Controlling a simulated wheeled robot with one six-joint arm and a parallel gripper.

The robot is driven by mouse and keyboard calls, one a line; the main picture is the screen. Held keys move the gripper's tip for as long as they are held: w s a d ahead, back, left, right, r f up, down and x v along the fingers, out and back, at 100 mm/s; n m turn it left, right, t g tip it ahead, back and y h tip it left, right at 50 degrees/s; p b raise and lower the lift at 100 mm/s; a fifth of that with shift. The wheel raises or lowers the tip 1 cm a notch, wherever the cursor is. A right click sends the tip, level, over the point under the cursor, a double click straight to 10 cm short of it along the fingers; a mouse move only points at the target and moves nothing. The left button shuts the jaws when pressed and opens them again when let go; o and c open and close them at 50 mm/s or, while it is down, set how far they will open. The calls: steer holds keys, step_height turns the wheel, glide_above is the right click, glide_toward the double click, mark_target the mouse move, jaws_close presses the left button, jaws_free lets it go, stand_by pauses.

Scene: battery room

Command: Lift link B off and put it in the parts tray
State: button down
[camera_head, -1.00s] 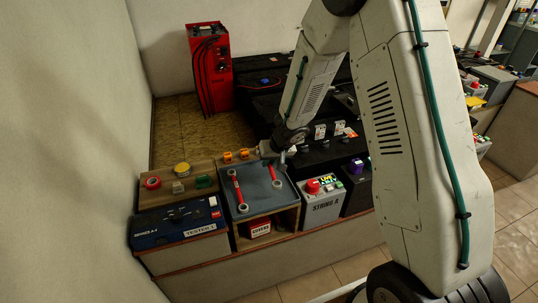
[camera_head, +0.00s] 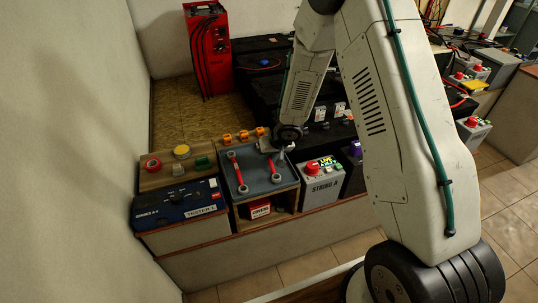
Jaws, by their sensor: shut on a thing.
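My gripper (camera_head: 274,146) is over the back right part of a grey-blue tray (camera_head: 255,184) on the bench. It is shut on a small grey piece (camera_head: 282,155), which I take to be link B; no label is readable. I cannot tell whether the piece touches the tray. Two red pieces with grey ring ends lie in the tray, a left one (camera_head: 237,172) and a right one (camera_head: 272,166). The jaws are small and partly hidden by the wrist.
A blue tester (camera_head: 178,207) and a wooden board (camera_head: 152,181) with coloured knobs stand left of the tray. Black batteries (camera_head: 265,102) and a red charger (camera_head: 210,55) are behind. A red box (camera_head: 259,209) sits under the tray.

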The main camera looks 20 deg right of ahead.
steer(key=shift+s+f, duration=0.25)
stand_by(0.4)
steer(key=c, duration=0.9)
jaws_free()
steer(key=shift+c, duration=0.2)
steer(key=shift+r, duration=4)
